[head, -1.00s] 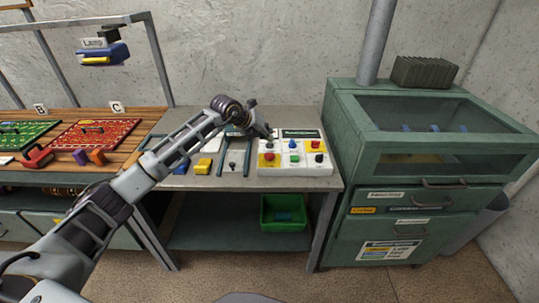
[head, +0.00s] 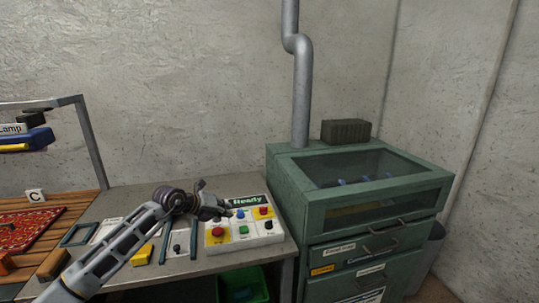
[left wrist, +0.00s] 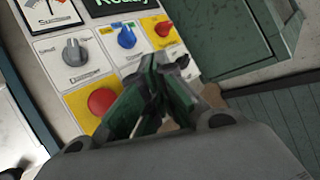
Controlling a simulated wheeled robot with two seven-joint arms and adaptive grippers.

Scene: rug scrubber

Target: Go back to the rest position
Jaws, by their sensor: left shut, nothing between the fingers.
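My left gripper (head: 222,207) reaches in from the left in the head view, over the upper left part of the white control panel (head: 268,234). In the left wrist view its fingers (left wrist: 160,100) are shut with nothing between them, in front of the panel's buttons. The panel shows a red button (left wrist: 101,101), a grey knob (left wrist: 74,51) and a blue knob (left wrist: 127,38). Its screen (head: 247,201) reads "Ready". I cannot tell whether the fingertips touch the panel. My right gripper is in neither view.
A green cabinet (head: 300,195) with a glass lid and drawers stands right of the workbench (head: 190,262). A green bin (head: 243,286) sits under the bench.

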